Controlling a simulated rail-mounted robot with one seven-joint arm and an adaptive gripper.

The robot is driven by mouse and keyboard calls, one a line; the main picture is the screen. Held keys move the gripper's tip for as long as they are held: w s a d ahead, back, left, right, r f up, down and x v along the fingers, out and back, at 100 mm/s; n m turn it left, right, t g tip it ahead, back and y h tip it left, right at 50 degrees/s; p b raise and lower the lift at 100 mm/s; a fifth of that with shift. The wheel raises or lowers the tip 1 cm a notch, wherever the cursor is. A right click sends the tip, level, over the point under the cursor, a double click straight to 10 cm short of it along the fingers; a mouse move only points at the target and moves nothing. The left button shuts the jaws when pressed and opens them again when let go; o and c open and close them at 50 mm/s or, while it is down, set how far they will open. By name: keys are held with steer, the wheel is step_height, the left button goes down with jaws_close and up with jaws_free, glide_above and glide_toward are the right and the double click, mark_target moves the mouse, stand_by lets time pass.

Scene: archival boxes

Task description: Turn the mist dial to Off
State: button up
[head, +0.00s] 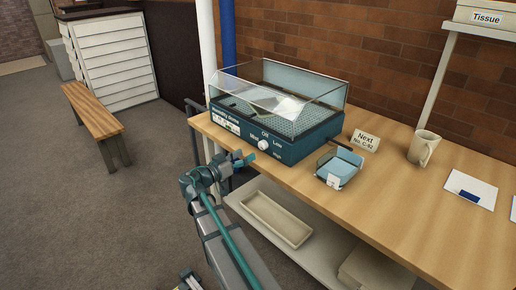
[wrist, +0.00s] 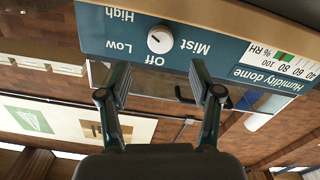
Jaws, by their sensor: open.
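The mist dial (head: 263,145) is a round white knob on the teal front panel of the humidity dome (head: 298,148). Labels Off, Low, High and Mist surround it. In the wrist view, which is upside down, the dial (wrist: 160,40) shows near the top centre. A small dark mark on its face seems to point toward the High side, not at Off; the exact setting is hard to read. My gripper (head: 245,158) is open and empty, in front of the panel and left of the dial. In the wrist view its two fingers (wrist: 160,80) stand apart, short of the knob.
The dome sits on a wooden table (head: 410,215). To its right are a small blue tray (head: 339,168), a "Next" card (head: 364,140) and a mug (head: 423,148). A lower shelf holds a beige tray (head: 276,219). Open floor lies left, before a bench (head: 93,108).

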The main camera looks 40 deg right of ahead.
mark_target(261, 147)
steer(key=d, duration=0.7)
steer(key=shift+w+d+p, duration=0.3)
steer(key=shift+w+d, duration=0.05)
steer(key=c, duration=1.1)
steer(key=shift+c, duration=0.2)
